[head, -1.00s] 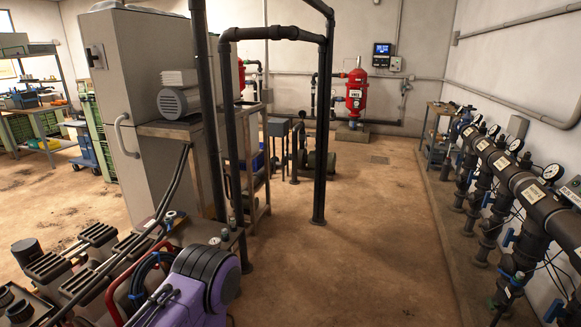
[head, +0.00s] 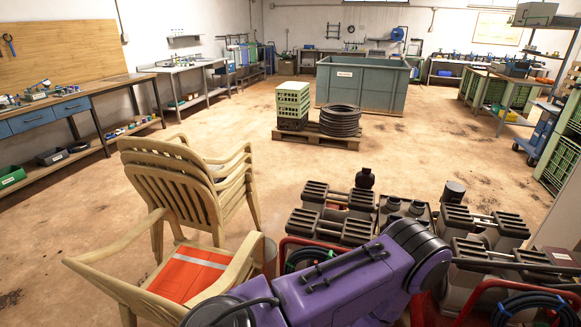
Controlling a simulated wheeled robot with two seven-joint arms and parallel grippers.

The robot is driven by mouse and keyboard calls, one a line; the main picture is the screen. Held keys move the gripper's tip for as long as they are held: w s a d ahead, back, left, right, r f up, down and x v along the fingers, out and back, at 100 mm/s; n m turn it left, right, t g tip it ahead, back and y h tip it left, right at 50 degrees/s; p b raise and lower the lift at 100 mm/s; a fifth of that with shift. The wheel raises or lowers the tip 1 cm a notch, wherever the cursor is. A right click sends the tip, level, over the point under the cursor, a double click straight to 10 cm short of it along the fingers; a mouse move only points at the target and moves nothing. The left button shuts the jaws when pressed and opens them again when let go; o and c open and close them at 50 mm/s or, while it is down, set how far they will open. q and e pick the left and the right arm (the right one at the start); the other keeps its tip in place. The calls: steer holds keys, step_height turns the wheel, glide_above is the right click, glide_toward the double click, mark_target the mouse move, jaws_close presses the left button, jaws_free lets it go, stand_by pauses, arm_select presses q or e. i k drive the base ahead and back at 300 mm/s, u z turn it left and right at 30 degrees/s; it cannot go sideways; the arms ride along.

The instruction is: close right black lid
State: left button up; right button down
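I cannot make out which part is the right black lid. A cluster of dark containers (head: 340,213) with ribbed tops stands at the lower right of the head view. Two dark rounded tops rise from it, one at its back (head: 366,178) and one further right (head: 453,191). Whether any of these opens or is shut is not clear. A purple link of my own arm covers the front of the cluster. Neither of my grippers is in view.
Beige plastic chairs (head: 180,190) stand at the left, one with an orange vest (head: 187,275). Workbenches line the walls. The middle floor is open.

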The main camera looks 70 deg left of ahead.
mark_target(364, 179)
steer(key=u, duration=0.65)
steer(key=i, duration=0.5)
steer(key=u, duration=1.35)
